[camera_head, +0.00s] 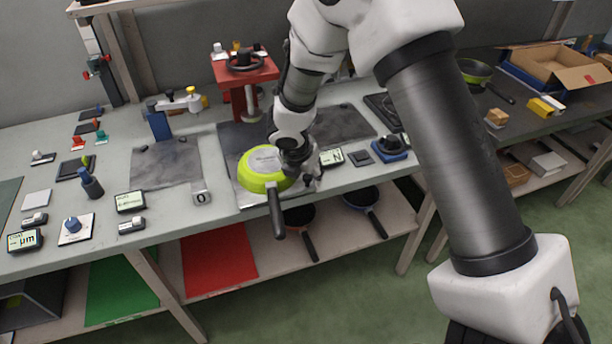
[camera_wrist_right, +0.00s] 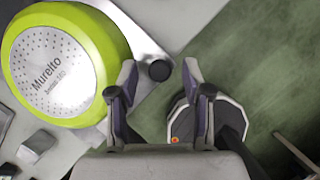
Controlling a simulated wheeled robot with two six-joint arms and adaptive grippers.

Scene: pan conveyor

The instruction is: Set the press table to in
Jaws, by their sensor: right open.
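The red press (camera_head: 245,72) stands at the back of the bench, with a dark wheel on top. The press table is a light metal plate (camera_head: 244,200) in front of it, drawn out to the bench's front edge. A lime-green pan (camera_head: 262,182) lies upside down on it, handle over the edge; its base also shows in the right wrist view (camera_wrist_right: 52,68). A dark round knob (camera_wrist_right: 159,70) sits at the plate's corner. My right gripper (camera_wrist_right: 160,78) is open, with its fingertips on either side of the knob; contact is not clear. My left gripper is out of view.
A small display reading N (camera_head: 331,157) and a blue-based device (camera_head: 389,148) stand right of the plate. Pans lie on the shelf below. Open floor lies in front.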

